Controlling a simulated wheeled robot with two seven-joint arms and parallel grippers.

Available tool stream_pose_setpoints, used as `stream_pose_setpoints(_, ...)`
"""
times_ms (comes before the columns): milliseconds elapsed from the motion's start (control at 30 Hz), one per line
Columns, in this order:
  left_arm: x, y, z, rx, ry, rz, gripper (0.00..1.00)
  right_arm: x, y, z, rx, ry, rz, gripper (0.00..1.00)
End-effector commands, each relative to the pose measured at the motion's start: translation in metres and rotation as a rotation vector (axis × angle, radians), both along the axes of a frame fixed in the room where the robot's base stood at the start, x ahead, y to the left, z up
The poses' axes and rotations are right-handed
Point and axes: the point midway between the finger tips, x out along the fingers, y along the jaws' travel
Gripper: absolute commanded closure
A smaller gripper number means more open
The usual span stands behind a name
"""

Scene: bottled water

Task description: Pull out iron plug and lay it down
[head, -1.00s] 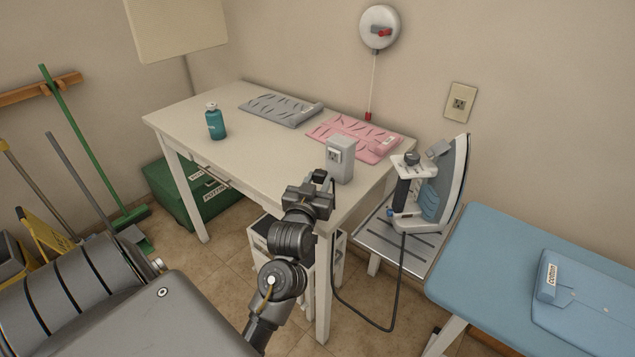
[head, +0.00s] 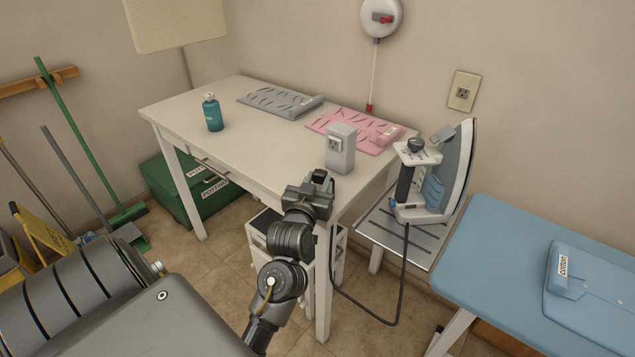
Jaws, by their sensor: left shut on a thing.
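The iron (head: 432,180) stands upright on a metal rest at the right end of the table. Its dark cord (head: 401,290) hangs in a loop and rises towards my left gripper. My left gripper (head: 320,181) is shut on the black plug (head: 322,174), near the table's front right corner. The plug is partly hidden by the gripper. The grey socket box (head: 341,150) stands on the table just behind and above it. Its socket face shows uncovered, and the plug appears apart from it. My right gripper is not in view.
The white table (head: 240,140) carries a teal bottle (head: 212,113), a grey mat (head: 275,103) and a pink mat (head: 345,128). A blue ironing board (head: 500,250) stands at the right. The table's middle front is clear. A green box (head: 180,185) is underneath.

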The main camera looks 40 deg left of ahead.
Motion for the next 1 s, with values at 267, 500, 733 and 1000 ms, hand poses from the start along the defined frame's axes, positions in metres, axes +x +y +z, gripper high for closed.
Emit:
stream_pose_setpoints(267, 0.000, 0.000, -0.003, 0.000, 0.000, 0.000, 1.00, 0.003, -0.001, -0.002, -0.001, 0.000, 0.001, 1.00)
stream_pose_setpoints(500, 0.000, 0.000, -0.008, 0.000, 0.000, 0.000, 1.00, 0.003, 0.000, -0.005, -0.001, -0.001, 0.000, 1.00)
stream_pose_setpoints(733, 0.000, 0.000, -0.013, 0.000, 0.000, 0.000, 1.00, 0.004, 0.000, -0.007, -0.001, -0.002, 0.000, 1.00)
stream_pose_setpoints(1000, 0.000, 0.000, -0.016, 0.000, 0.000, 0.000, 0.58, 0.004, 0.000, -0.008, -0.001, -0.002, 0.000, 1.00)
